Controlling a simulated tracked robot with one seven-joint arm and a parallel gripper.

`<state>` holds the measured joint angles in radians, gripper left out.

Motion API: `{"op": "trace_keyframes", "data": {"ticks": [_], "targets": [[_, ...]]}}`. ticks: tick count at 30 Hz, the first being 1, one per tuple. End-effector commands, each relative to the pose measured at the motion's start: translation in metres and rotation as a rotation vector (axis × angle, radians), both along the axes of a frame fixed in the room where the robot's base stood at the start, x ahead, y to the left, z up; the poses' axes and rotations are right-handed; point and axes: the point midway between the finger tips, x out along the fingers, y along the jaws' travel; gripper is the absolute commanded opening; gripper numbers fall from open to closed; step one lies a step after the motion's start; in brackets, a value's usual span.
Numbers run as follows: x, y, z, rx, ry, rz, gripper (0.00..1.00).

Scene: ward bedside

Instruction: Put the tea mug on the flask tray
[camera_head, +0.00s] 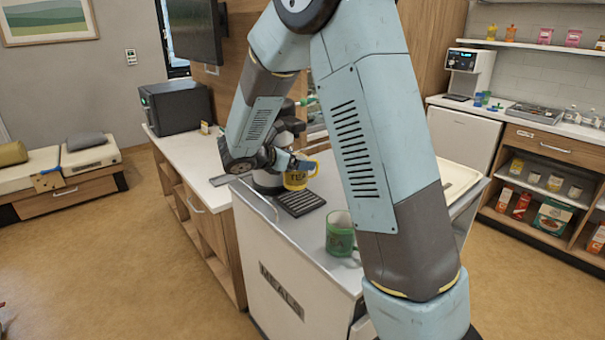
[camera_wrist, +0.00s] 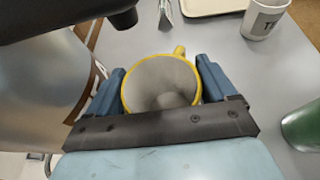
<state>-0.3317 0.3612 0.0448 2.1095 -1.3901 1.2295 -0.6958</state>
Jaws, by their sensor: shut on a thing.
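My gripper (camera_wrist: 160,82) is shut on the yellow tea mug (camera_wrist: 161,60), with a blue finger on each side of it. The mug is upright and looks empty from above. In the head view the mug (camera_head: 297,178), lettered TEA, is just behind and above a dark ribbed tray (camera_head: 302,203), which I take as the flask tray; the gap between them is hard to judge. The tray is hidden in the wrist view. The steel flask (camera_head: 268,182) with a black top stands behind, partly covered by my arm, and looms large at left in the wrist view (camera_wrist: 38,95).
A green mug (camera_head: 340,234) stands on the trolley top, right of the ribbed tray. A white mug (camera_wrist: 264,20) and a cream tray (camera_wrist: 213,5) are farther off; the cream tray shows at right in the head view (camera_head: 458,182). Bare grey top lies between.

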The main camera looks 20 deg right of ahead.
Motion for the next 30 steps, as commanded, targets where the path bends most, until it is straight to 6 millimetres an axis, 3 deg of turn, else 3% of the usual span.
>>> {"op": "trace_keyframes", "data": {"ticks": [11,18,28,29,30], "targets": [[0.017,-0.009,-0.024,-0.001,0.001,-0.001,0.44],[0.016,-0.008,-0.051,0.000,0.001,0.000,0.44],[0.016,-0.009,-0.054,0.000,-0.001,0.000,0.44],[0.016,-0.009,-0.054,0.001,0.000,0.000,0.86],[0.016,-0.009,-0.054,0.001,0.000,0.000,0.90]]}}
